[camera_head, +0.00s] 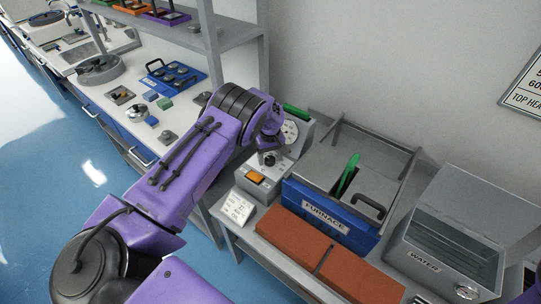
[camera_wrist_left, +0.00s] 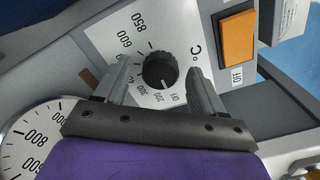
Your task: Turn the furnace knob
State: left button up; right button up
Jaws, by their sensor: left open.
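The furnace knob (camera_wrist_left: 160,70) is a round black dial on a white temperature scale (camera_wrist_left: 140,32) marked from OFF up to 850, in the left wrist view. A small pale mark shows on the knob's lower edge, towards the OFF and 200 labels. My left gripper (camera_wrist_left: 160,72) is open, with one finger on each side of the knob and visible gaps between. I cannot tell how deep the fingers reach. In the head view the left gripper (camera_head: 270,146) is at the furnace control box (camera_head: 291,168), partly hiding its front. My right gripper is out of view.
An orange switch (camera_wrist_left: 238,36) sits beside the scale, and a round gauge (camera_wrist_left: 28,136) is at lower left. The blue furnace (camera_head: 325,213), orange bricks (camera_head: 290,232) and water tank (camera_head: 455,240) stand right of the control box. A grey shelf post (camera_head: 210,40) stands behind my arm.

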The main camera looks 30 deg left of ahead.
pick_arm(q)
jog(key=shift+s, duration=0.1)
jog(key=c, duration=1.1)
jog(key=shift+o, duration=0.2)
jog(key=shift+m+b, duration=0.3)
jog(key=shift+m, duration=0.1)
jog(key=m+b, duration=0.1)
jog(key=m, duration=0.2)
jog(key=shift+f, duration=0.1)
jog(key=m+b, duration=0.2)
jog(key=m, duration=0.2)
jog(key=shift+a+m, duration=0.1)
jog(key=shift+m, duration=0.2)
jog(key=m+b, duration=0.1)
jog(key=m, duration=0.3)
jog(key=shift+a+m, duration=0.1)
jog(key=shift+m, duration=0.2)
jog(key=m, duration=0.4)
jog(key=shift+m+b, duration=0.3)
jog(key=shift+b, duration=0.1)
